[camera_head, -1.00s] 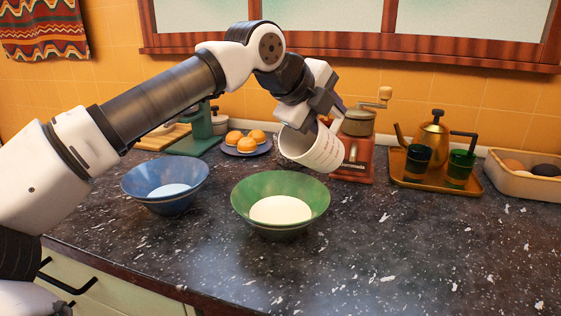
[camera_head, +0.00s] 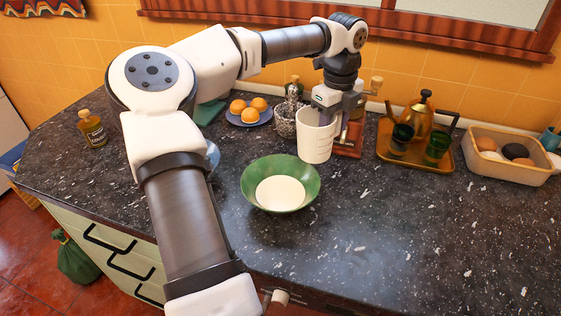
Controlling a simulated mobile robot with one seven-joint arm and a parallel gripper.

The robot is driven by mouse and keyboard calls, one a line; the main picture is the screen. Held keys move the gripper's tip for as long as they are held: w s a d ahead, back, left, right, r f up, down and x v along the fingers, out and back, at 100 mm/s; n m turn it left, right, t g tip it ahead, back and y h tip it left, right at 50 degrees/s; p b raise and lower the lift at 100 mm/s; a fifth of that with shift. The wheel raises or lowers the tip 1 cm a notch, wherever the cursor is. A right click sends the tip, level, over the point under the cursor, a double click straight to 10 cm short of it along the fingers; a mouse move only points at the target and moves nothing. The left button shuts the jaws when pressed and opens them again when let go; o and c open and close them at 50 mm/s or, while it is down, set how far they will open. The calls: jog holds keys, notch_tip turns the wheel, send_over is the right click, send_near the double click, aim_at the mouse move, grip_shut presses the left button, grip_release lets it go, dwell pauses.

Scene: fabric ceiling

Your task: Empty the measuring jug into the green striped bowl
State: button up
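The white measuring jug (camera_head: 314,138) stands upright behind and to the right of the green bowl, at or just above the counter; I cannot tell if its base touches. My gripper (camera_head: 338,103) is at the jug's upper back right side and appears shut on it; the fingertips are partly hidden. The green bowl (camera_head: 256,176) sits upright on the counter with a pale, creamy white round area in its bottom. Stripes on it are too small to make out. The jug's inside is not clearly visible.
My arm hides most of a blue bowl (camera_head: 213,155) on the left. A tray (camera_head: 414,160) with teapot and cups and a basket (camera_head: 510,170) stand right. The front right counter is clear.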

jog(key=shift+w+d+r+y, duration=0.15)
jog(key=shift+d+r+y, duration=0.05)
jog(key=shift+d+y, duration=0.1)
jog(key=shift+a+f, duration=0.1)
jog(key=shift+f, duration=0.25)
jog(key=shift+r+p, duration=1.25)
jog(key=shift+r, duration=0.9)
jog(key=shift+f, duration=0.1)
